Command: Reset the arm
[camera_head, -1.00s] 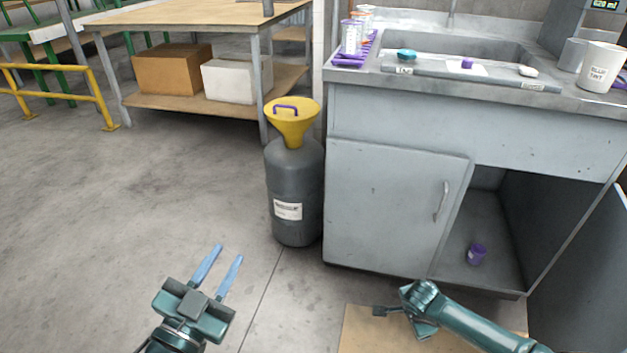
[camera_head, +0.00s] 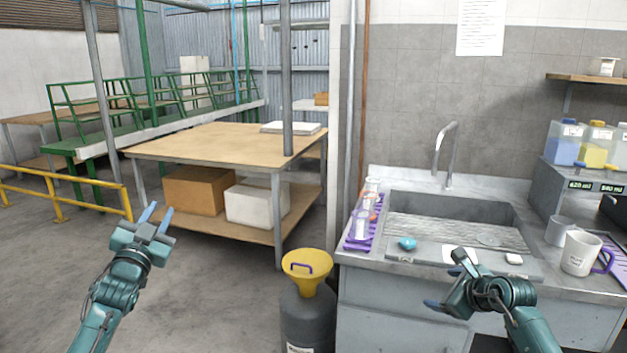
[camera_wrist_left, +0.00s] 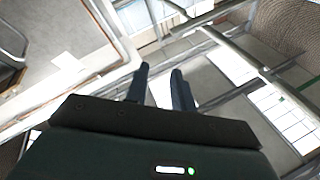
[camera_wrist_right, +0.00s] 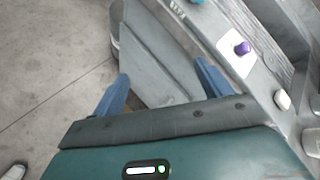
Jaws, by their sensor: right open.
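My left gripper (camera_head: 157,215) is raised in front of the workbench at the left, its fingers apart and empty. In the left wrist view its two fingers (camera_wrist_left: 161,78) show a narrow gap with nothing between them. My right gripper (camera_head: 442,280) hangs in front of the sink counter's front edge, near the right. In the right wrist view its fingers (camera_wrist_right: 162,74) are wide apart and empty, over the grey cabinet (camera_wrist_right: 150,60).
The sink (camera_head: 450,215) has a purple rack (camera_head: 358,240) with cups, a teal item (camera_head: 407,243), a white mug (camera_head: 580,253) and a purple item (camera_wrist_right: 242,48) around it. A yellow funnel (camera_head: 307,277) tops a grey drum (camera_head: 308,320). Open floor lies left.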

